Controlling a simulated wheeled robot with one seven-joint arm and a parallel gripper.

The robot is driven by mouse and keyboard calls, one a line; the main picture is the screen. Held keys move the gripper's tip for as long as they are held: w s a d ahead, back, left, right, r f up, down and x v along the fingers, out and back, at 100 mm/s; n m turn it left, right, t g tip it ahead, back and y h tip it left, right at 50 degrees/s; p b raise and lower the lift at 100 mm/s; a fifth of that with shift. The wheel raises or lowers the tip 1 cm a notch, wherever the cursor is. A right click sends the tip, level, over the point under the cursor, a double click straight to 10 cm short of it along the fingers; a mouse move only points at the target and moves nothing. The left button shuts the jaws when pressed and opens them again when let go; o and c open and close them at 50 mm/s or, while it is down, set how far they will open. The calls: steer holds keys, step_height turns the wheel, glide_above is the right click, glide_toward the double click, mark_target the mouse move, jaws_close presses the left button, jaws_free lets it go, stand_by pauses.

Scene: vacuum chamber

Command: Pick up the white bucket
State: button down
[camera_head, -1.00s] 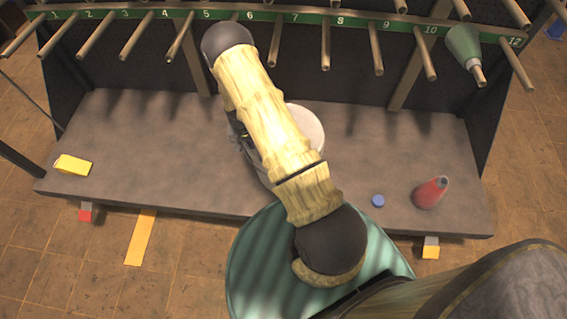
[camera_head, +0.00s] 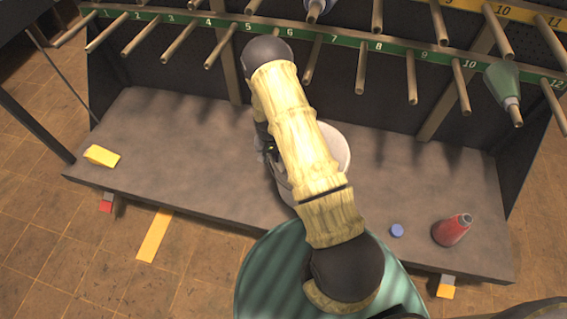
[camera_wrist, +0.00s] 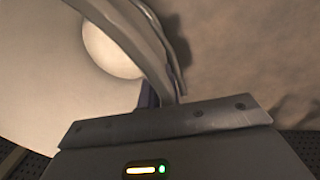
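The white bucket (camera_head: 340,146) stands on the grey shelf, largely hidden behind my arm in the head view. In the wrist view its pale inside (camera_wrist: 45,95) fills the left, with a rounder, lighter patch in it. A curved grey band, like its rim or handle, runs down to my gripper. My gripper (camera_wrist: 158,97) is right at this curved edge. In the head view the gripper is mostly hidden behind the arm, at the bucket's left side. Its fingers barely show, so I cannot tell whether they grip the edge.
The grey shelf (camera_head: 190,150) holds a yellow block (camera_head: 101,156) at left, a blue cap (camera_head: 397,230) and a red bottle (camera_head: 452,230) at right. A numbered peg rack (camera_head: 330,38) overhangs the back. A green cone-shaped item (camera_head: 502,82) hangs on a peg at right.

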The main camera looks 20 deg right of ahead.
step_height(320, 180, up, 10)
steer(key=shift+f+p, duration=0.25)
steer(key=shift+p, duration=0.15)
stand_by(0.4)
